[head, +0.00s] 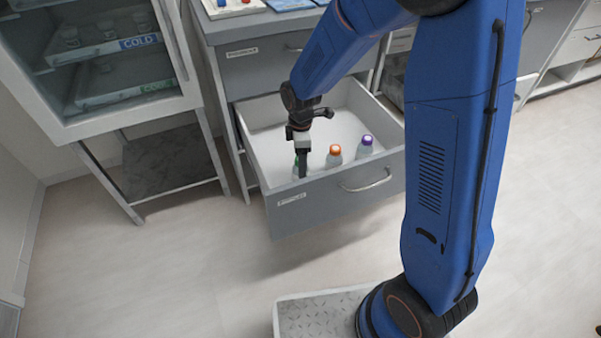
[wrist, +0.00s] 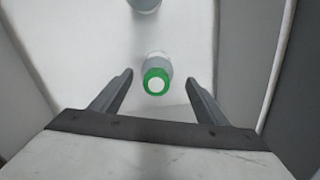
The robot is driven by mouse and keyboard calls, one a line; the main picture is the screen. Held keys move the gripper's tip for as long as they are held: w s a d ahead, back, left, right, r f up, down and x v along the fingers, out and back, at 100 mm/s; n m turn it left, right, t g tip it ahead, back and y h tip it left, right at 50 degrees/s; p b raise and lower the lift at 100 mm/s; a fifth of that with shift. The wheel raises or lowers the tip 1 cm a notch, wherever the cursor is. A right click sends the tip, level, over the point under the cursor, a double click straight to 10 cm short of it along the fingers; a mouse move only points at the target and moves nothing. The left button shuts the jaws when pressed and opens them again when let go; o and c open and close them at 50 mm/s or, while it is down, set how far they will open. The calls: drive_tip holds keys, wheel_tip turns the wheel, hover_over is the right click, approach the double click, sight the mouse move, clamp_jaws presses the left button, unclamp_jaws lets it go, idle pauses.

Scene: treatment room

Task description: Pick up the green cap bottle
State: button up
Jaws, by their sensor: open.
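The green cap bottle (wrist: 156,78) stands in the open drawer, and the wrist view looks down on its green ring-shaped cap. In the head view only a sliver of the green cap bottle (head: 295,168) shows, mostly hidden behind my gripper. My gripper (head: 302,172) points down into the drawer at its front left. In the wrist view my gripper (wrist: 158,82) has its two fingers spread wide, one on each side of the bottle, with a gap on both sides. Nothing is held.
The open drawer (head: 335,198) also holds an orange-capped bottle (head: 333,156) and a purple-capped bottle (head: 365,146) to the right. The drawer walls stand close around my gripper. A glass-front cabinet (head: 110,60) marked COLD is at the left. Open floor lies in front.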

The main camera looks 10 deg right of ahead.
drive_tip(key=shift+w+f, duration=0.15)
drive_tip(key=shift+f, duration=1.45)
drive_tip(key=shift+w+f, duration=0.15)
drive_tip(key=shift+f, duration=1.4)
drive_tip(key=c, duration=1.3)
